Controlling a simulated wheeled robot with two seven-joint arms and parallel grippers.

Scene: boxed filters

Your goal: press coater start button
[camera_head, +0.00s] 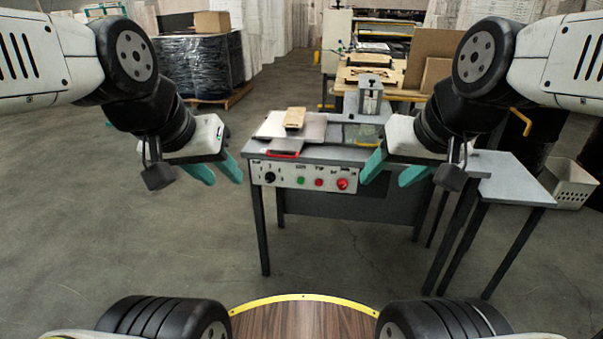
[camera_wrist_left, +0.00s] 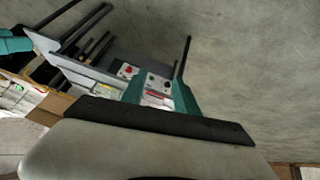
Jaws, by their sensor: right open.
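The coater (camera_head: 367,100) stands on a grey table. Its white control panel (camera_head: 282,167) runs along the front edge with a black knob (camera_head: 268,177), a green button (camera_head: 300,180), a small red button (camera_head: 319,182) and a larger red button (camera_head: 342,184). My left gripper (camera_head: 216,173) has its teal fingers apart and empty, left of the panel. My right gripper (camera_head: 393,172) is open and empty, right of the panel. Neither gripper touches a button.
A tan block (camera_head: 294,118) lies on a metal plate (camera_head: 312,128) on the table, above a red-edged item (camera_head: 283,147). A small side table (camera_head: 516,190) adjoins at right. A black-wrapped pallet (camera_head: 197,67) stands behind left. The floor at left is clear.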

